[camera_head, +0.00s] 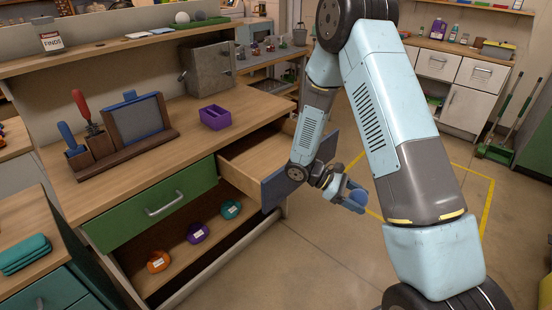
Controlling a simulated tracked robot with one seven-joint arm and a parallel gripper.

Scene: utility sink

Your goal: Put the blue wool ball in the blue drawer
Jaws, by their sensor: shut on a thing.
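The blue drawer (272,191) is pulled out from the right part of the wooden workbench. Its dark blue front faces right and its visible wooden inside (245,158) looks empty. My gripper (355,200) is just outside the drawer front, to its right, over the floor. It is shut on the blue wool ball (357,192), which is small in view and partly covered by the fingers. My forearm and wrist cover the right end of the drawer.
A purple box (215,117) stands on the workbench behind the drawer. A green drawer (152,204) is shut to the left. Orange, purple and teal round items lie on the shelf below. A wooden tool holder (122,135) stands at left.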

